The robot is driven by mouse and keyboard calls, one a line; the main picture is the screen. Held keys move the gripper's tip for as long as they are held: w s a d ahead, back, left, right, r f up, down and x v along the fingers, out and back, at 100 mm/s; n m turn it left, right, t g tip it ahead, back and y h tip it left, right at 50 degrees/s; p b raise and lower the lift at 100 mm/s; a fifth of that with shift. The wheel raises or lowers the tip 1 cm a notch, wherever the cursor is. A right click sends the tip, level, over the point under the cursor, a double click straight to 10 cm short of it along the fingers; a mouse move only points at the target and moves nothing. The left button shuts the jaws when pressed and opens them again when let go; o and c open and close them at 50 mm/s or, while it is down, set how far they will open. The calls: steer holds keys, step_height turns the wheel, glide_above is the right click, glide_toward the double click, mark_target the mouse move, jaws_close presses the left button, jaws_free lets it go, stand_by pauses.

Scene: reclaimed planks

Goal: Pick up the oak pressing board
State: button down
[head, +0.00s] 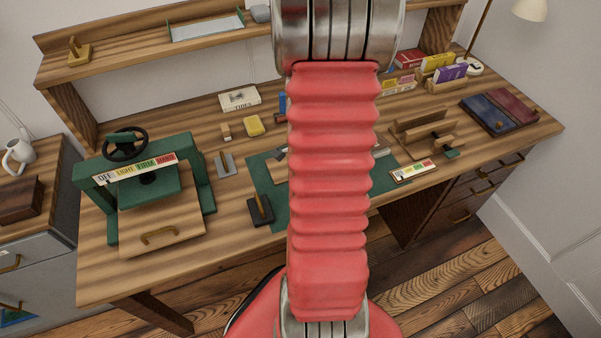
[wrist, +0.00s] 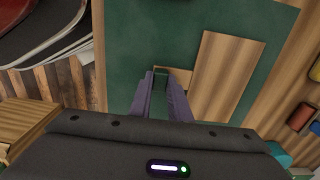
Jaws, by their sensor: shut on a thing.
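My gripper (wrist: 160,74) shows in the wrist view, its two fingers nearly together over the green mat (wrist: 130,35). It is shut on a small pale wooden piece (wrist: 180,75), mostly hidden by the fingers; I cannot tell whether this is part of a pressing board. In the head view a wooden board with a brass handle (head: 180,222) sits at the front of the green press (head: 195,160). My arm hides the gripper there.
The desk (head: 110,270) holds a yellow block (head: 253,126), a grey metal stand (head: 226,163), a dark block with an upright handle (head: 260,211), a wooden rack (head: 425,130) and blue and red books (head: 498,110). The mat's front-left part is clear.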

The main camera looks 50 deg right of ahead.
step_height(320, 180, up, 10)
stand_by(0.7)
stand_by(0.5)
